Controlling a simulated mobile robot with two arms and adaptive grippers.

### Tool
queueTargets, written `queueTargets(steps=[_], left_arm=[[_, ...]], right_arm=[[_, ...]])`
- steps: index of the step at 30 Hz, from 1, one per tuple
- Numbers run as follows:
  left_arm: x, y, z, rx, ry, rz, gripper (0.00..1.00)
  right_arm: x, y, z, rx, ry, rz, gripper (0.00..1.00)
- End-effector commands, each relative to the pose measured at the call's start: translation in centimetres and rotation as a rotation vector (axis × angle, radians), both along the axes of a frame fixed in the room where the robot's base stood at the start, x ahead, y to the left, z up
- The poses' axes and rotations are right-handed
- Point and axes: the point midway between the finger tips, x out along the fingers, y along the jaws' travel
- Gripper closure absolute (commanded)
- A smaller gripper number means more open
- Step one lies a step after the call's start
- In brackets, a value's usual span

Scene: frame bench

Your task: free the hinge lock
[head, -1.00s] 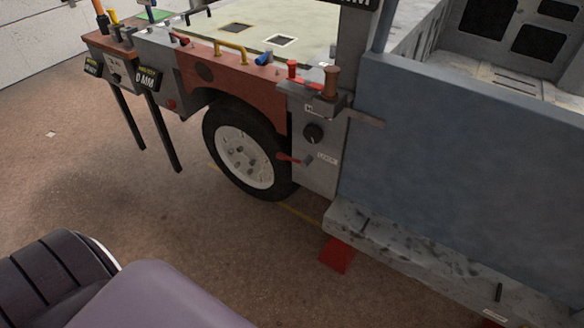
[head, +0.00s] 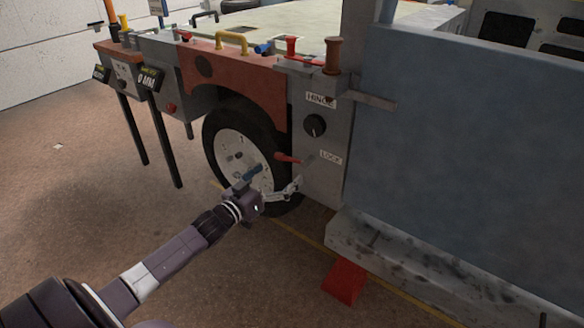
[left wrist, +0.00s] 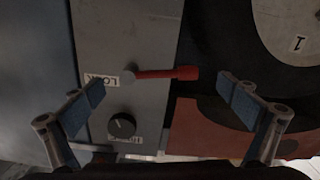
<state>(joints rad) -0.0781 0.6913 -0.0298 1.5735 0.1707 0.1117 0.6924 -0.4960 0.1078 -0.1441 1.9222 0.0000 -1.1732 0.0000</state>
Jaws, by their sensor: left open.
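The hinge lock is a lever with a red handle (head: 288,158) on the grey hinge panel (head: 318,180), beside a label reading LOCK. In the left wrist view the red handle (left wrist: 168,73) lies sideways from its grey pivot, toward the wheel. A black knob (head: 315,125) sits above it under a HINGE label; it also shows in the left wrist view (left wrist: 122,125). My left gripper (head: 272,184) is open in front of the wheel, just below and left of the handle. In the left wrist view the handle shows between its blue-padded fingers (left wrist: 166,97), and nothing is held. My right gripper is not in view.
The wheel (head: 238,150) and red fender (head: 240,82) stand left of the panel. A large blue-grey panel (head: 460,150) is at right, above a speckled step (head: 400,265) and a red block (head: 344,280).

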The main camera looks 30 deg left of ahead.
Motion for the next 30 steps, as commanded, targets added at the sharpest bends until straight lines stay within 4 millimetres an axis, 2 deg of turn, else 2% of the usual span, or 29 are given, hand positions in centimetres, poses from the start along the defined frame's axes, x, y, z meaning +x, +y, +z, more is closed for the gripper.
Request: queueTargets(steps=[6,12,18,25,30], left_arm=[[3.3,-0.2,0.0,0.003,-0.002,0.001,0.00],[5.3,-0.4,-0.1,0.001,0.001,0.002,0.00],[6.1,-0.4,-0.1,0.001,0.002,0.002,0.00],[6.1,-0.5,-0.1,0.001,0.003,0.001,0.00],[6.1,-0.4,-0.1,0.001,0.003,0.002,0.19]], right_arm=[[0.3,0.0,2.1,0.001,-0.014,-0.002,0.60],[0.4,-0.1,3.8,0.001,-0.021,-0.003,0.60],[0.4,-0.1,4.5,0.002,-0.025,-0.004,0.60],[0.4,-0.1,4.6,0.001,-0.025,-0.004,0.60],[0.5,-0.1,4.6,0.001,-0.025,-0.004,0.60]])
